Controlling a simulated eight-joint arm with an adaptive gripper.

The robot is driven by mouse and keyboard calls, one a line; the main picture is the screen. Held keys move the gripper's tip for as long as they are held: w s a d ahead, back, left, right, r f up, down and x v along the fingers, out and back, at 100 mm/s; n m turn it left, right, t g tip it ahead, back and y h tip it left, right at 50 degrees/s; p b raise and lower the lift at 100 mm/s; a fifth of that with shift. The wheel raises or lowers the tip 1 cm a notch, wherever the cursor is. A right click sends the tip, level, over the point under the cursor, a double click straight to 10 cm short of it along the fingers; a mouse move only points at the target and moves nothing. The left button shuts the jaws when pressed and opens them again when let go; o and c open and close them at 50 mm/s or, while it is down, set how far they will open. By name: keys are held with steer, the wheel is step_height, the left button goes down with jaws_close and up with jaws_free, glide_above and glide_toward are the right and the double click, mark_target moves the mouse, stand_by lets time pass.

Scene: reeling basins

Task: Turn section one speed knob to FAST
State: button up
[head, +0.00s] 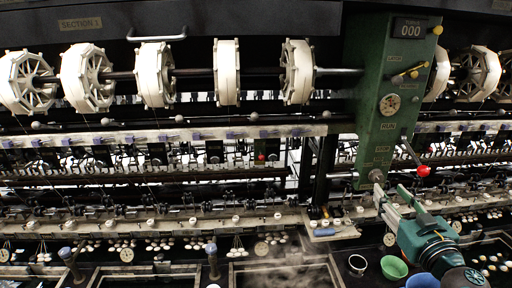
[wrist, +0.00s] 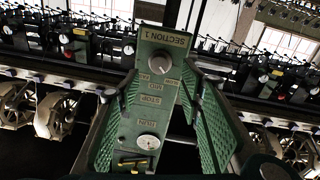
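The speed knob (head: 377,175) is a small round grey knob near the bottom of the green section one panel (head: 372,125). In the wrist view, the knob (wrist: 160,62) sits under the inverted SECTION 1 label, with small inverted labels around it. Its pointer setting is too small to tell. My gripper (head: 381,192) is just below and in front of the knob in the head view. In the wrist view, the fingers of my gripper (wrist: 160,80) are spread on either side of the knob with visible gaps, open and empty. Contact is not visible.
A red-tipped lever (head: 423,171) sticks out right of the knob. Yellow handles (head: 411,73) and a dial (head: 390,104) are higher on the panel. White reels (head: 226,72) line the top. A green bowl (head: 394,267) and a metal cup (head: 357,265) stand below.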

mark_target(379, 179)
steer(key=shift+w+d, duration=0.15)
steer(key=shift+w, duration=1.75)
steer(key=shift+w+d, duration=0.1)
steer(key=shift+w, duration=1.75)
steer(key=c, duration=0.8)
